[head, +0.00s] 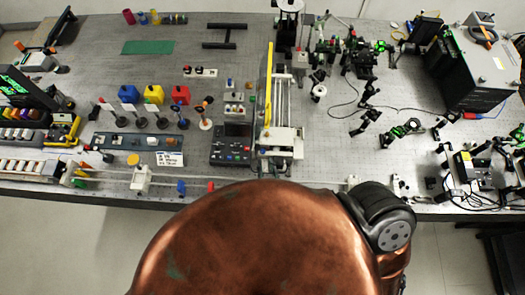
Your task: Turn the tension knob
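I cannot tell for sure which part is the tension knob. Small coloured knob-like parts show along the front rail of the bench: a blue one (181,187), a red one (211,187) and a yellow disc (133,160) behind them. A large copper-coloured part of my own body fills the bottom middle and hides part of the bench's front edge. A black joint-like part of my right arm or gripper (383,212) shows at its right end, near the front edge. No fingertips can be made out, and no contact with a knob shows. My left gripper is not in view.
A control box (232,148) and a tall white-and-yellow rail device (279,100) stand mid-bench. Optics mounts and cables crowd the right, beside a large dark box (475,70). Coloured blocks and instruments fill the left. Bare perforated bench top (225,62) shows near a green mat (148,47).

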